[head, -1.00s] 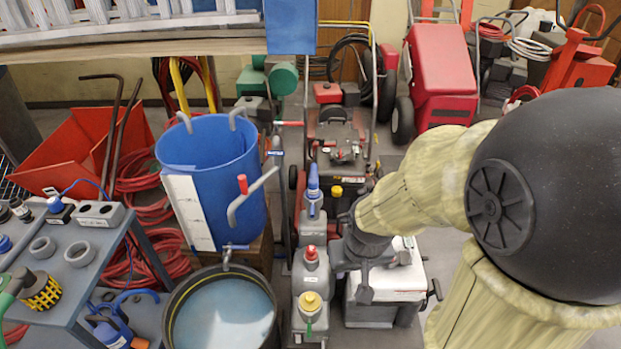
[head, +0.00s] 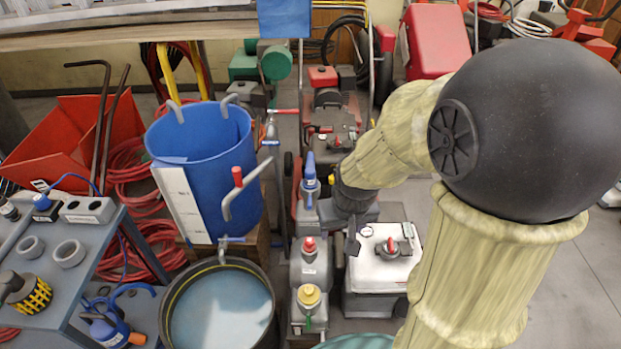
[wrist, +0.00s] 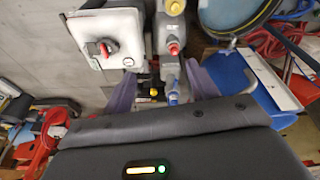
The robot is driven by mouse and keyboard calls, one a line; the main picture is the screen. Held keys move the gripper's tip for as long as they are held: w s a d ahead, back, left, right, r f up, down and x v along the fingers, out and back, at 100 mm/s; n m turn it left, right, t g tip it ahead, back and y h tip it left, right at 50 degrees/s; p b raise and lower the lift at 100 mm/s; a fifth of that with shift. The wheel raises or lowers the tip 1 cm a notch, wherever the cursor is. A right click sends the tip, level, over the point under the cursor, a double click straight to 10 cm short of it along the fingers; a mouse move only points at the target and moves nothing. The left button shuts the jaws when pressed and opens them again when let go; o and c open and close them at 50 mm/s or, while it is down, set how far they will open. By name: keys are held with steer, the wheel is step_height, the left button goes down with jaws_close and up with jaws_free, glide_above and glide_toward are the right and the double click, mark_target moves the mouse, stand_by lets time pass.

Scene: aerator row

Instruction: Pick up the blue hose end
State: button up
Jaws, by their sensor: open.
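The blue hose end, as I take it, is the upright blue-tipped piece (head: 311,172) at the far end of a row of grey fittings in the head view. In the wrist view its blue tip (wrist: 174,97) shows just above the gripper body, between the two fingers. My gripper (wrist: 163,88) is open, its fingers apart on either side of the row, with nothing held. I cannot tell whether the fingertips are level with the blue tip. In the head view my arm hides most of the gripper.
Fittings with a red top (head: 310,245) and a yellow top (head: 309,295) stand in the same row. A white-lidded box (head: 380,262) is close on the right. A blue tub (head: 205,175) and a round water tank (head: 222,310) stand left. A grey cart (head: 100,240) is further left.

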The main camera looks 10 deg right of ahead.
steer(key=w+f+b, duration=0.1)
steer(key=w+f, duration=0.1)
steer(key=w, duration=1.8)
steer(key=t+b, duration=0.1)
steer(key=t, duration=0.1)
glide_toward(311, 172)
steer(key=s+v, duration=0.1)
steer(key=v, duration=0.4)
steer(key=shift+w+d+r+n, duration=0.1)
steer(key=shift+w+d+n, duration=0.25)
steer(key=shift+w, duration=0.1)
steer(key=x, duration=1.2)
steer(key=shift+s+a+b, duration=0.1)
steer(key=shift+a+b, duration=0.05)
steer(key=shift+b, duration=0.15)
steer(key=shift+a+x, duration=0.15)
steer(key=shift+x, duration=1.2)
steer(key=shift+a+x, duration=0.1)
steer(key=shift+x, duration=1.3)
